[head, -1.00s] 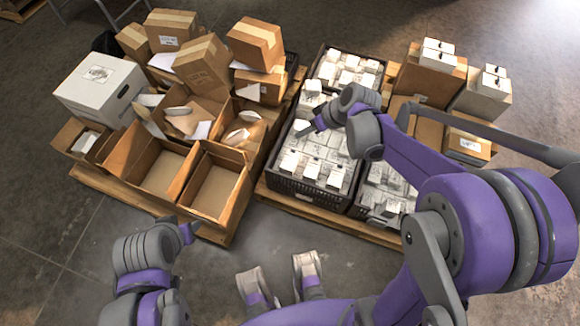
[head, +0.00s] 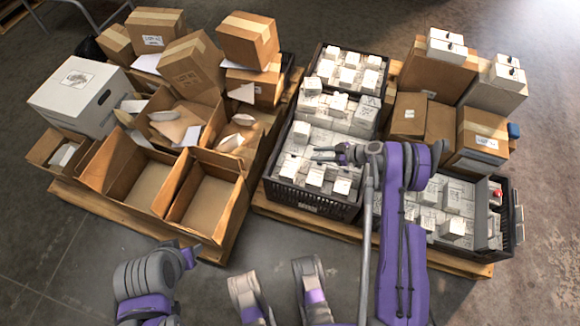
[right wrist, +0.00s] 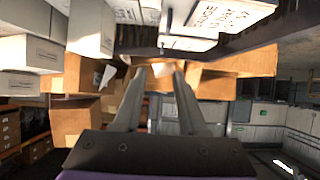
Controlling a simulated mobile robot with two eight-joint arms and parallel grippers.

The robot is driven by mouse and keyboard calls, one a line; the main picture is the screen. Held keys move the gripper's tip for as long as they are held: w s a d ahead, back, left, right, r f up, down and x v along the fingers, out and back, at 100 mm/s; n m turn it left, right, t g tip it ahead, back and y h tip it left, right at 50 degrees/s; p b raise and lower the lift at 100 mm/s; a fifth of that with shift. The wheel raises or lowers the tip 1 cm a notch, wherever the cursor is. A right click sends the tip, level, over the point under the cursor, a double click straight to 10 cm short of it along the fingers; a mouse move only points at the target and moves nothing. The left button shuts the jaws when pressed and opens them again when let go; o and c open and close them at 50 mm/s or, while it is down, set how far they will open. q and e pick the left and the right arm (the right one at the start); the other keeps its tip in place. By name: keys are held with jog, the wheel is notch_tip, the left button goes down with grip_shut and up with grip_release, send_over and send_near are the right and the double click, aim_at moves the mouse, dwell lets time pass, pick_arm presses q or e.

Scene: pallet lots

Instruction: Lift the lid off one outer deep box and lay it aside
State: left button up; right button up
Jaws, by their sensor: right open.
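A white box (head: 85,95) with a lid-like top and a hand hole stands at the left of the left pallet. Several brown cardboard boxes stand beside it; two at the front, a left one (head: 120,165) and a right one (head: 203,200), are open and look empty. I cannot tell which box is the outer deep one. My right gripper (head: 325,154) is open, over the white cartons in a black crate (head: 310,202); its parted fingers (right wrist: 158,85) hold nothing in the right wrist view. My left gripper (head: 191,256) is low, in front of the left pallet, its jaws unclear.
Closed brown boxes (head: 190,62) are stacked at the back of the left pallet. On the right pallet (head: 440,258), crates of white cartons stand near brown boxes (head: 483,135) topped with small white cartons. The floor (head: 60,250) at the front left is clear.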

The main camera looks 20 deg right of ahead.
aim_at(297, 158)
jog(key=b+x, duration=0.1)
jog(key=x, duration=0.4)
jog(key=b+x, duration=0.1)
jog(key=x, duration=0.4)
jog(key=shift+s+f, duration=0.2)
jog(key=shift+f, duration=0.05)
jog(key=shift+c, duration=0.2)
grip_shut()
